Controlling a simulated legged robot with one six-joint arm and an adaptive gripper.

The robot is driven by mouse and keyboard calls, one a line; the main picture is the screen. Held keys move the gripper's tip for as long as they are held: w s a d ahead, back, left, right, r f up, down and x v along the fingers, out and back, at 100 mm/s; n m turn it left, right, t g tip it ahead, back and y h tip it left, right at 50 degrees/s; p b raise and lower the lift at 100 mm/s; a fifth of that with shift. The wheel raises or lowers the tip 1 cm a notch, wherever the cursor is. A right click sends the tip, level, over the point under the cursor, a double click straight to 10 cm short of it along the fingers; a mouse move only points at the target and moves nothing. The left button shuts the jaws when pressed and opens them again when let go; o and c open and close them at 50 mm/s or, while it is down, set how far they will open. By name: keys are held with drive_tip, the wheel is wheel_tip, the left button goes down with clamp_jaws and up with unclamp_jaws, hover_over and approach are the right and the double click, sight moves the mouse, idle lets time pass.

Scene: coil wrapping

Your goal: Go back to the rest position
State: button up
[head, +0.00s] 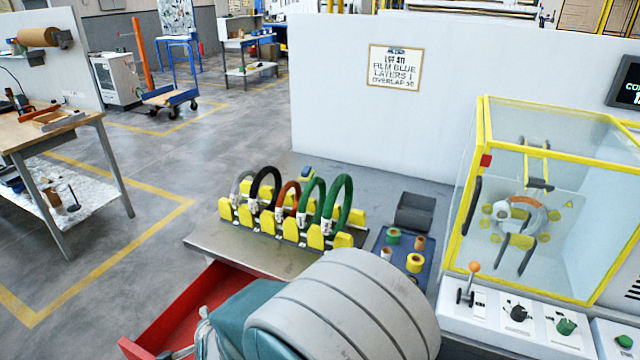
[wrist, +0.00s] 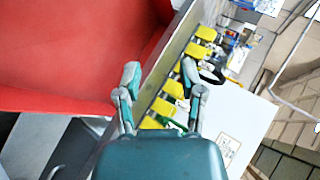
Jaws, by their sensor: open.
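My gripper (wrist: 161,88) shows in the wrist view with its two fingers spread apart and nothing between them. In the head view my arm fills the bottom middle, above the red bin (head: 190,306), and hides the fingertips. A rack with yellow holders (head: 313,236) stands on the bench (head: 225,247), carrying several coils: grey, black (head: 265,186), orange and green (head: 339,205). The gripper is apart from them. In the wrist view the yellow holders (wrist: 173,89) lie beyond the fingers. An orange and grey ring (head: 521,216) sits inside the yellow-framed wrapping machine.
The machine's clear cover (head: 545,143) looks closed; a lever and knobs sit in front. Several rolls, including a yellow one (head: 415,262), stand on a blue mat beside a dark box (head: 415,212). A wall sign (head: 395,68) reads film blue, layers 1.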

drive_tip(key=d+r+n+g+h, duration=0.1)
drive_tip(key=d+r+n, duration=0.2)
drive_tip(key=d+r, duration=0.6)
drive_tip(key=d+r+n+g, duration=0.1)
drive_tip(key=d+r+n, duration=0.35)
drive_tip(key=d, duration=0.75)
drive_tip(key=s+d+r+n+g+h, duration=0.1)
drive_tip(key=s+d+r+h, duration=0.1)
drive_tip(key=s+d, duration=0.6)
drive_tip(key=s+d+r+n+h, duration=0.1)
drive_tip(key=s+d+r+h, duration=0.1)
drive_tip(key=s+d, duration=0.6)
drive_tip(key=d, duration=0.3)
drive_tip(key=shift+s+r+g+h, duration=0.15)
drive_tip(key=shift+r+g+h, duration=0.15)
drive_tip(key=shift+g, duration=0.1)
drive_tip(key=shift+n, duration=0.25)
